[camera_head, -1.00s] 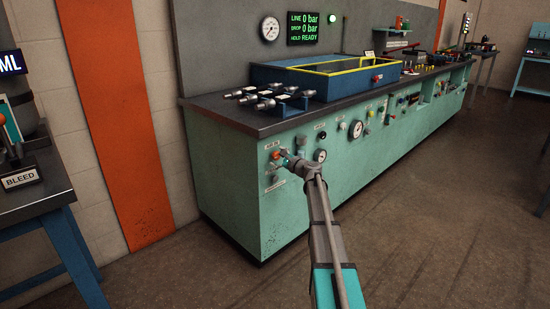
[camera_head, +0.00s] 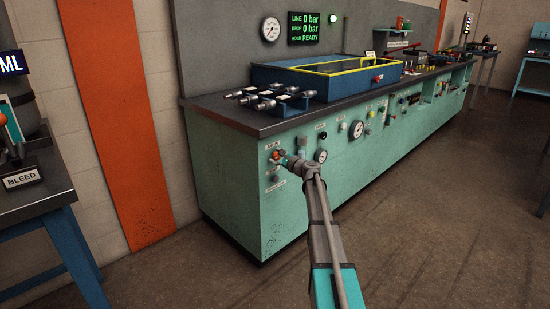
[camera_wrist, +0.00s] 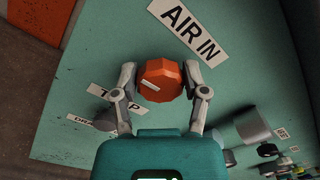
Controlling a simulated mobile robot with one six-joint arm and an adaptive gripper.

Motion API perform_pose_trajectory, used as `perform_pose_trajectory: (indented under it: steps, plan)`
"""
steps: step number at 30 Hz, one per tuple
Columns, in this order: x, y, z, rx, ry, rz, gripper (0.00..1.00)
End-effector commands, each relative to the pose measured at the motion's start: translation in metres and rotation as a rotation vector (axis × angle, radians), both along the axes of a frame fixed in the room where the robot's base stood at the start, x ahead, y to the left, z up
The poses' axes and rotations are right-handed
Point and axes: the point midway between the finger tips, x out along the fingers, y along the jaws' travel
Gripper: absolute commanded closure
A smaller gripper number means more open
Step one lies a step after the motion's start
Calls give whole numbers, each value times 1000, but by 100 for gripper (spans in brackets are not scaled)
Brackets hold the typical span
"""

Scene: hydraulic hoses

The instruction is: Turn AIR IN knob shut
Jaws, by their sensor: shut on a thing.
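The AIR IN knob is an orange faceted knob (camera_wrist: 160,80) with a pale mark on its face, beside the white AIR IN label (camera_wrist: 188,29) in the wrist view. The knob (camera_head: 275,156) also shows on the left end of the bench's green front panel in the head view. My gripper (camera_wrist: 160,84) has one finger on each side of the knob and is shut on it. In the head view my gripper (camera_head: 280,158) reaches the panel and partly covers the knob.
A partly hidden label (camera_wrist: 100,97) and a grey fitting (camera_wrist: 105,121) lie left of my gripper in the wrist view. A round gauge (camera_head: 320,156) and a black knob (camera_head: 322,135) are right of it on the panel. Floor in front of the bench is clear.

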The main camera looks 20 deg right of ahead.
Motion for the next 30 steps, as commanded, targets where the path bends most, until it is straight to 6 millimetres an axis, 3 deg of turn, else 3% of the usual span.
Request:
perform_pose_trajectory:
  steps: [14, 30]
  plan:
    - [-3, 1, -2, -144, -46, 11, 90]
    - [-3, 0, -4, -590, -206, 7, 90]
